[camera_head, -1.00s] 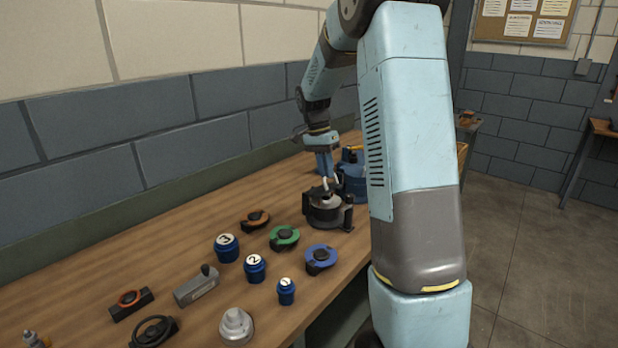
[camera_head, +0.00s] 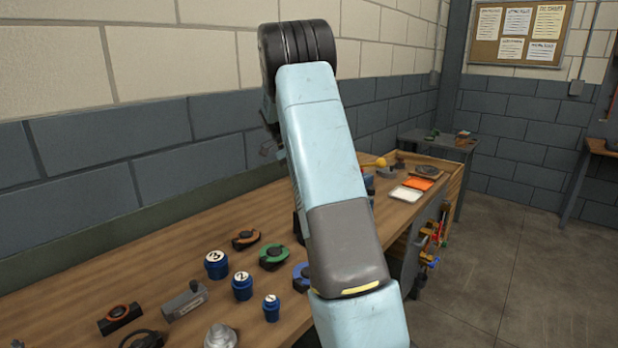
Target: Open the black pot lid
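The black pot is almost wholly hidden behind my light blue arm in the head view. Only a dark sliver (camera_head: 298,228), likely its left edge, shows beside the arm. Its lid cannot be seen, so I cannot tell whether it is on or off. My gripper's fingers are not visible. A small dark part of my arm shows high to the left of the upper link, against the wall, and the rest of the wrist is hidden.
On the wooden bench (camera_head: 150,262) stand blue numbered caps (camera_head: 216,264), a green knob (camera_head: 273,256), an orange-brown knob (camera_head: 245,239) and a partly hidden blue knob (camera_head: 301,277). A white tray (camera_head: 406,193) and orange tray (camera_head: 418,183) lie farther back. The floor at right is clear.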

